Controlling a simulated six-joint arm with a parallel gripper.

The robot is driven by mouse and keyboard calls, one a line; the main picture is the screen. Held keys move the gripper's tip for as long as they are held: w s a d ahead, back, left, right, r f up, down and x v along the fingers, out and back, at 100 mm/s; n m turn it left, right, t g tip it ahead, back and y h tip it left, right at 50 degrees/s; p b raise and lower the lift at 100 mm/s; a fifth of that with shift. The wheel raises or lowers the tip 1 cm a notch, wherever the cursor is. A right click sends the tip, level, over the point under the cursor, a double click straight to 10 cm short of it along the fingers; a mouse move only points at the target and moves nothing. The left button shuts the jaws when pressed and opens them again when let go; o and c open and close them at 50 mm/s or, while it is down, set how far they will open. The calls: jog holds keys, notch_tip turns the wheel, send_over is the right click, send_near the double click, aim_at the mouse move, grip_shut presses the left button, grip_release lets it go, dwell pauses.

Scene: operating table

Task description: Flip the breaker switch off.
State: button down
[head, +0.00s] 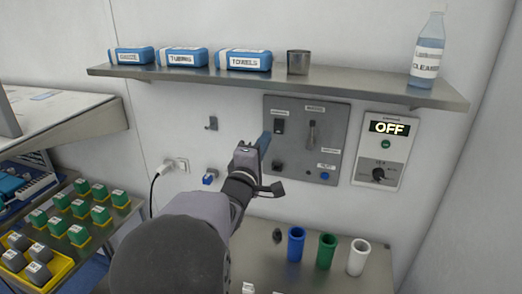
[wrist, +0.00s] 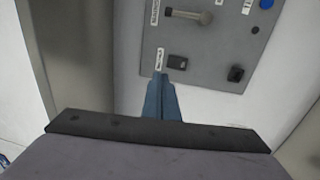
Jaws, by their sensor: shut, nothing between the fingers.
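A grey panel (head: 296,150) on the back wall carries a black rocker switch (head: 279,126) at upper left and an upright lever switch (head: 312,133) right of it. Their labels are too small to read, so I cannot tell which is the breaker. My gripper (head: 265,140) is shut and empty, its blue fingers near the panel's left edge, just below and left of the rocker. In the wrist view the fingertips (wrist: 162,76) appear just beside the rocker switch (wrist: 177,62); I cannot tell whether they touch. The lever (wrist: 190,17) shows beyond it.
The panel also has a black part (head: 278,166) and a blue button (head: 324,176). To the right, a white unit (head: 386,150) displays OFF above a dial. A metal shelf (head: 350,92) overhangs the panel; colored cups (head: 327,251) stand on the table below.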

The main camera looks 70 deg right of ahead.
jog(key=shift+a+r, duration=0.15)
jog(key=shift+a, duration=1.25)
jog(key=w+a+f+m+t+y, duration=0.1)
jog(key=w+f+m+t+y, duration=0.2)
jog(key=f, duration=0.4)
jog(key=w+a+f+m+y, duration=0.2)
jog(key=f+m+y, duration=0.2)
jog(key=f+m, duration=0.25)
jog(key=a+f+m+y, duration=0.4)
jog(key=a+f+y, duration=0.3)
jog(key=a+f, duration=0.65)
jog(key=w+a+f+n+g+y, duration=0.1)
jog(key=a+n, duration=0.3)
jog(key=a, duration=0.7)
jog(key=w+a+f+n+g+y, duration=0.1)
jog(key=w+a+n, duration=0.3)
jog(key=a, duration=0.7)
jog(key=w+a+f+n+g+y, duration=0.1)
jog(key=w+a+f+n+y, duration=0.2)
jog(key=a, duration=0.8)
jog(key=shift+w+n, duration=0.2)
jog(key=shift+n, duration=1.05)
